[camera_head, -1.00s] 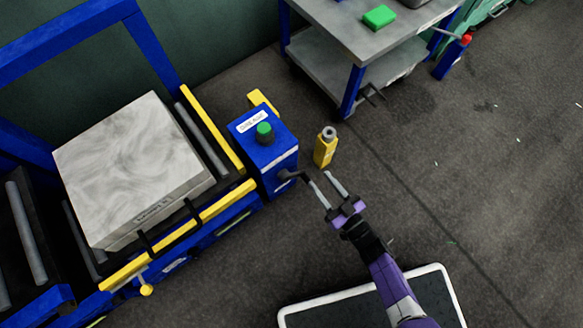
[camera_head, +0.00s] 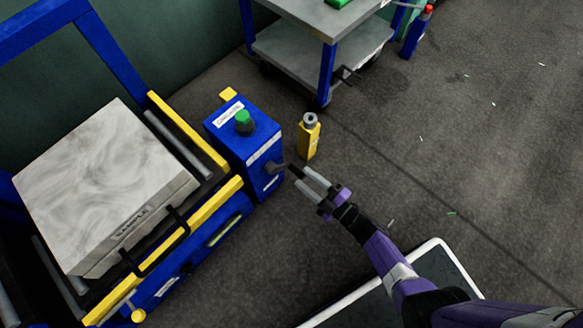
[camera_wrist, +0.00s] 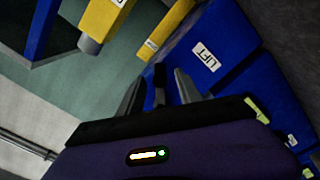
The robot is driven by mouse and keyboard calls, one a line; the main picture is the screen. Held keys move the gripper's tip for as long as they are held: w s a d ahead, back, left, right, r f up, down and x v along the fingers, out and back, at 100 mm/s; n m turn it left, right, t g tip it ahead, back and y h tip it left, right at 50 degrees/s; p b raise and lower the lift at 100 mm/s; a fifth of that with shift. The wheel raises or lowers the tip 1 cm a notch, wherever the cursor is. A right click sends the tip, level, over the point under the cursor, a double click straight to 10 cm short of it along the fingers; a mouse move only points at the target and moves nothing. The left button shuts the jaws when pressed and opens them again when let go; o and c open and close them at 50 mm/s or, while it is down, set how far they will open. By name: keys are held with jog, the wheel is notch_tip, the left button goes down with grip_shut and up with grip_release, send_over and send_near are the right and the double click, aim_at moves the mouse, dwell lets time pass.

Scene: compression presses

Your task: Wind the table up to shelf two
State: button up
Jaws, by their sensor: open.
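A dark crank (camera_head: 275,168) sticks out from the side of a blue box (camera_head: 232,135) with a green button on top. In the wrist view the blue box (camera_wrist: 215,45) carries a "LIFT" label. My gripper (camera_head: 299,175) is open at the crank's outer end. The dark crank grip lies between the parted fingers; contact cannot be told. In the wrist view the dark grip (camera_wrist: 160,82) also shows between the fingertips. Left of the box, a blue and yellow roller table (camera_head: 212,218) bears a pale slab (camera_head: 100,180) labelled "SAMPLE".
A yellow upright block (camera_head: 309,137) with a grey ring on top stands close beyond my gripper. A grey shelved trolley (camera_head: 300,57) stands at the back. A blue post with a red top (camera_head: 416,32) is beyond it. The floor at right is clear.

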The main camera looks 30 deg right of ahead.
aim_at(290, 166)
jog(key=shift+b+x, duration=0.55)
jog(key=shift+x, duration=2.65)
grip_shut()
jog(key=shift+s, duration=0.1)
